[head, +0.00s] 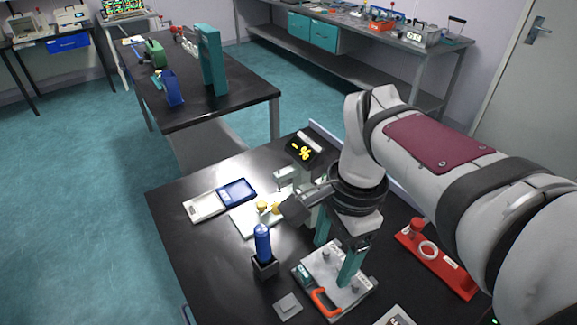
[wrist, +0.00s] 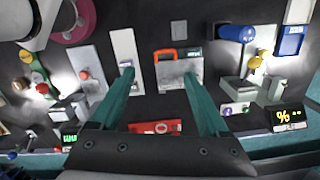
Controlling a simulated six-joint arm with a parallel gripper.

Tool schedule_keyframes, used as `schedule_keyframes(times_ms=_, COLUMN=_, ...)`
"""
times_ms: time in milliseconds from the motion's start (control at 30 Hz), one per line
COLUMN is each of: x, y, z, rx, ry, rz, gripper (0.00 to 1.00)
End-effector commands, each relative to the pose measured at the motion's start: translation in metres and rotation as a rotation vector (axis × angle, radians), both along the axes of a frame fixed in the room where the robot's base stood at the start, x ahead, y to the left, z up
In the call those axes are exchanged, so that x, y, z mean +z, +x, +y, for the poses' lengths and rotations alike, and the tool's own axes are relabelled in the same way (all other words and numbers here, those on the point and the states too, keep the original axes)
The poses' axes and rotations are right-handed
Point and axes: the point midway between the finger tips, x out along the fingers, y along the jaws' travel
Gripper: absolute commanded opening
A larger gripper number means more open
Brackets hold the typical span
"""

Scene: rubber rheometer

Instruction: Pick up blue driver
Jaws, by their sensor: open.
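The blue driver (head: 263,243) stands upright in a small dark square holder (head: 265,268) near the middle of the black table. It also shows in the wrist view (wrist: 234,33), at the upper right. My gripper (head: 336,252) is open, with two teal fingers pointing down. It is to the right of the driver in the head view, above a grey plate with an orange handle (head: 324,304). In the wrist view my gripper (wrist: 158,73) has nothing held between its fingers, and the driver lies outside them, to the right.
A blue tray (head: 237,192) and a pale tray (head: 206,206) lie behind the driver. A fixture with yellow knobs (head: 263,208) stands close behind it. A display with yellow symbols (head: 305,149) is at the back. A red rack (head: 437,262) is at right. The table's left front is clear.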

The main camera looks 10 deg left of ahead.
Motion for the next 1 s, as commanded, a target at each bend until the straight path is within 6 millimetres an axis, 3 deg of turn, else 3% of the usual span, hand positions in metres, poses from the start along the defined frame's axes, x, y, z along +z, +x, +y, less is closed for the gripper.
schedule_keyframes(times_ms=33, x=0.001, y=0.034, z=0.030, rx=-0.107, ry=-0.025, rz=0.009, gripper=0.79)
schedule_keyframes(times_ms=100, x=-0.002, y=0.070, z=0.071, rx=-0.281, ry=-0.054, rz=0.008, gripper=0.79)
schedule_keyframes(times_ms=200, x=-0.012, y=0.099, z=0.116, rx=-0.464, ry=-0.078, rz=-0.005, gripper=0.79)
schedule_keyframes(times_ms=300, x=-0.019, y=0.109, z=0.138, rx=-0.558, ry=-0.085, rz=-0.011, gripper=0.79)
schedule_keyframes(times_ms=367, x=-0.028, y=0.111, z=0.141, rx=-0.575, ry=-0.088, rz=-0.011, gripper=0.79)
schedule_keyframes(times_ms=600, x=-0.095, y=0.110, z=0.140, rx=-0.578, ry=-0.089, rz=-0.010, gripper=0.79)
schedule_keyframes(times_ms=1000, x=-0.164, y=0.114, z=0.148, rx=-0.577, ry=-0.087, rz=-0.011, gripper=0.79)
